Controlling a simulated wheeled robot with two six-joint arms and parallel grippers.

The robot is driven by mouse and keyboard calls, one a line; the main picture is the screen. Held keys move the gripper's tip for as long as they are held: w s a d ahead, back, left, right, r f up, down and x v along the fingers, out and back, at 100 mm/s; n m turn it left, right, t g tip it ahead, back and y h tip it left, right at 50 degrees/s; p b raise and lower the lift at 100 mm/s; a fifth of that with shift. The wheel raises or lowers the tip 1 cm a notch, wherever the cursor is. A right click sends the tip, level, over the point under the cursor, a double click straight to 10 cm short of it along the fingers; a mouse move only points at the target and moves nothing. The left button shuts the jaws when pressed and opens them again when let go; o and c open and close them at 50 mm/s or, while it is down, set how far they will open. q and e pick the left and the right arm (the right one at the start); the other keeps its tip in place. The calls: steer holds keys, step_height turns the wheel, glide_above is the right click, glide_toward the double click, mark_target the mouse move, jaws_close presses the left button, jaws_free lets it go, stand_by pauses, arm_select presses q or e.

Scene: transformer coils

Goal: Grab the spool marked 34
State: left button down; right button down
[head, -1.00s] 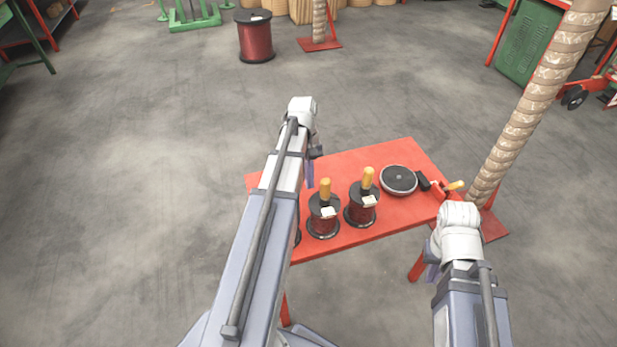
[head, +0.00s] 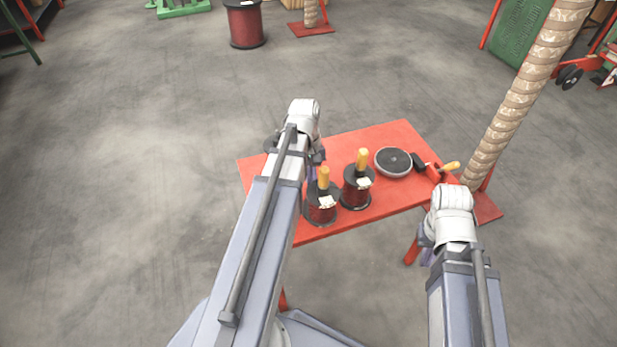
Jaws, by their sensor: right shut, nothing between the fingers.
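Two upright dark red spools with black flanges, yellow handles and white tags stand on the red table (head: 385,137): a left one (head: 321,213) and a right one (head: 356,195). The tags are too small to read, so I cannot tell which is marked 34. My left gripper (head: 316,164) hangs over the table, just behind the left spool in the picture, mostly hidden by its own arm; its jaws cannot be made out. My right gripper (head: 427,252) is shut and empty, at the table's front right corner, apart from both spools.
A rope-wrapped post (head: 520,100) stands right of the table. A large red spool (head: 245,24) stands on the open floor behind.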

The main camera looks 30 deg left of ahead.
mark_target(316, 186)
arm_select(q)
steer(key=s+d, duration=0.3)
steer(key=shift+d, duration=0.15)
steer(key=shift+w, duration=0.15)
steer(key=shift+w, duration=0.15)
